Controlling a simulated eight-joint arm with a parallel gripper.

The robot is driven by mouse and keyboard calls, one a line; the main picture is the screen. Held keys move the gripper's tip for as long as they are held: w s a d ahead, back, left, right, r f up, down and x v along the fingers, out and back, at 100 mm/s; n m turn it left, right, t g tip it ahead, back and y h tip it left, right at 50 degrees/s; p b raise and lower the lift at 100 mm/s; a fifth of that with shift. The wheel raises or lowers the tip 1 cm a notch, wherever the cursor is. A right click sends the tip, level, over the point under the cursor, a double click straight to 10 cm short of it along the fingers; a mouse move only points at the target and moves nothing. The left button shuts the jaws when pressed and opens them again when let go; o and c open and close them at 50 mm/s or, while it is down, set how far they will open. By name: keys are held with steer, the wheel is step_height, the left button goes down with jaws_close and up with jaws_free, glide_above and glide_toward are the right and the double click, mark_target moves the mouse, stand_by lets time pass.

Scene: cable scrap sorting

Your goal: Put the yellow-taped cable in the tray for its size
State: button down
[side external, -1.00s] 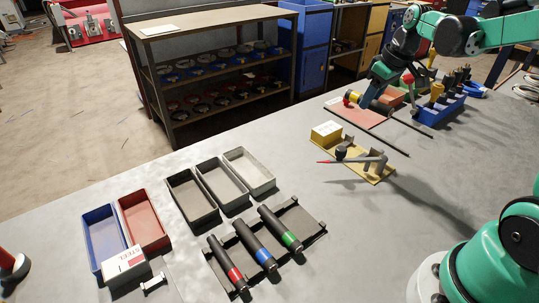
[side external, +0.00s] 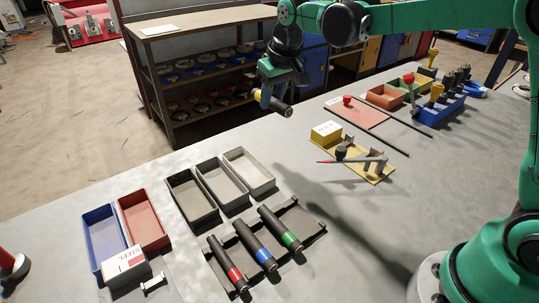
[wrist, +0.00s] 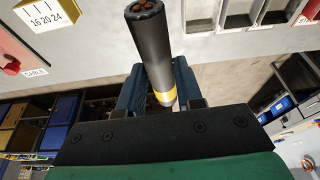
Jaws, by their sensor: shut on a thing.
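My gripper (side external: 268,98) is shut on the yellow-taped cable (side external: 282,106), a short thick black piece. It is held in the air beyond the table's far edge in the side view. In the wrist view the cable (wrist: 150,45) stands out between the fingers (wrist: 157,85), its cut end with copper cores showing and its yellow tape (wrist: 166,97) near the fingers. Three trays stand side by side on the table, well below and left of the gripper: a dark one (side external: 206,219), a middle grey one (side external: 236,203) and a lighter one (side external: 264,188). Their size labels are not readable.
A rack (side external: 312,225) holds cables with red, blue and green tape in front of the trays. A blue bin (side external: 84,232) and a red bin (side external: 126,218) stand left. The table between is clear.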

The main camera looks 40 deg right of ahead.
steer(key=a+f, duration=0.2)
steer(key=a, duration=0.4)
steer(key=a+f, duration=0.3)
steer(key=a, duration=0.4)
steer(key=s+a+f, duration=0.1)
steer(key=a+f, duration=0.2)
steer(key=a, duration=0.4)
steer(key=shift+a+f, duration=0.2)
steer(key=shift+f, duration=0.55)
steer(key=shift+f, duration=0.1)
steer(key=shift+f, duration=0.5)
steer(key=shift+c, duration=2.4)
jaws_free()
